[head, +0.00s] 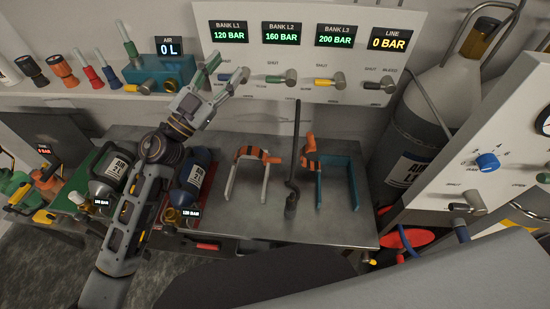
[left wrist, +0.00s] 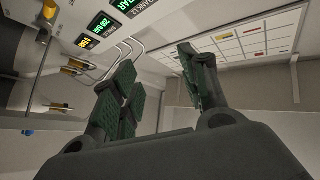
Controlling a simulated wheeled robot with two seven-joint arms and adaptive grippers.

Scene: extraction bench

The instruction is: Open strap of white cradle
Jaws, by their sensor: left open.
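The white cradle (head: 232,182) stands on the grey bench, left of a dark upright rod. Its orange-and-black strap (head: 256,153) arches across the back of the cradle; I cannot tell whether its end is fastened. My left gripper (head: 221,79) is open and empty, up in front of the bank panel, above and left of the white cradle. Its spread fingers also show in the left wrist view (left wrist: 160,88), with nothing between them. The cradle is not in the left wrist view. My right gripper is not in view.
A teal cradle (head: 354,185) with an orange strap (head: 309,145) stands right of the dark rod (head: 293,175). The panel's handles (head: 290,77) stick out behind. The bench front (head: 260,228) is clear.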

